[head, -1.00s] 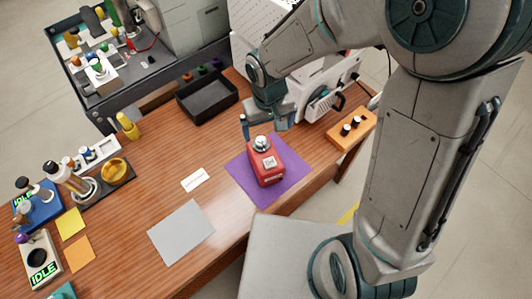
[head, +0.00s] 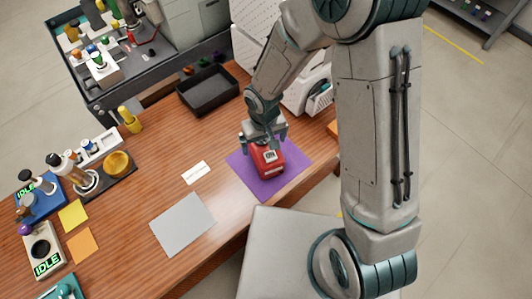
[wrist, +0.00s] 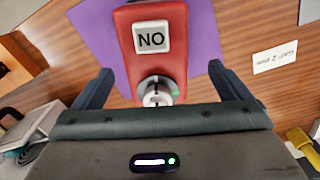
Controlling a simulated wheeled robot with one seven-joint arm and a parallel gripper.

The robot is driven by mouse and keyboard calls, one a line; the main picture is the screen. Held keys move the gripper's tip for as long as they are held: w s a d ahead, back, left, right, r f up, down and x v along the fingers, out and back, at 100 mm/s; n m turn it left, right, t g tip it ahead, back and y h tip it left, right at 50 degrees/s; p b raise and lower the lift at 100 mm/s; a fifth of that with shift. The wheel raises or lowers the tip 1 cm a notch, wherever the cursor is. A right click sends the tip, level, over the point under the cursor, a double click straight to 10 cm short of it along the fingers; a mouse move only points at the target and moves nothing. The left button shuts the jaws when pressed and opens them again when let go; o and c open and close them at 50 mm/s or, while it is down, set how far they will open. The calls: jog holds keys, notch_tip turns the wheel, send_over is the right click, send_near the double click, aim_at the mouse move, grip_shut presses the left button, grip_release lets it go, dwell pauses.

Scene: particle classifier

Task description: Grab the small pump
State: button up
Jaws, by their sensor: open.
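A small red pump-like unit (head: 268,163) with a light label plate stands on a purple mat (head: 296,162) near the table's right edge. In the wrist view the red unit (wrist: 175,65) has a plate reading "NO" and a round silver knob (wrist: 156,91) with a green light. My gripper (head: 264,138) is directly above and behind the unit and hides its knob in the head view. In the wrist view my gripper (wrist: 160,68) is open, with one finger on each side of the unit and visible gaps. I cannot tell how far down the fingertips reach.
A black tray (head: 208,92) stands at the back of the table. A grey sheet (head: 182,224) and a white label card (head: 195,173) lie left of the mat. A yellow bottle (head: 130,120) and several devices line the left side.

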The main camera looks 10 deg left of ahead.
aim_at(266, 147)
jog(key=shift+w+d+f+p, duration=0.1)
jog(key=shift+f+p, duration=0.1)
jog(key=shift+f, duration=0.95)
jog(key=shift+w+d+f+p, duration=0.1)
jog(key=shift+f+p, duration=0.1)
jog(key=shift+f, duration=0.9)
jog(key=c, duration=1.7)
jog(key=shift+r, duration=0.25)
